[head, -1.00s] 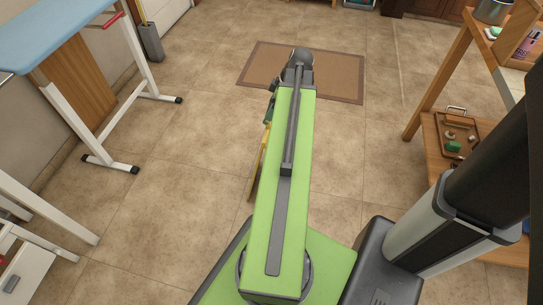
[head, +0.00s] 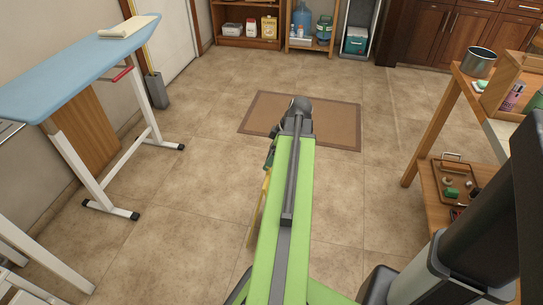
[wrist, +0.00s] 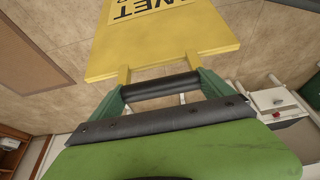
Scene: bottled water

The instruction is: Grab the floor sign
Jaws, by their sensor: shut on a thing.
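The yellow floor sign (wrist: 165,35) fills the top middle of the wrist view, with black letters reading WET upside down. My gripper (wrist: 163,88) is shut on the sign at its handle end, with the green fingers on either side of a dark bar. In the head view, a thin yellow strip of the sign (head: 258,215) shows left of my green arm. Most of the sign and the gripper are hidden behind the arm there.
A brown mat (head: 337,125) lies on the tiled floor ahead. An ironing board (head: 80,55) stands at left. A wooden table (head: 450,90) with a pot and a lower shelf stands at right. Shelves (head: 250,25) line the back wall. The floor between is clear.

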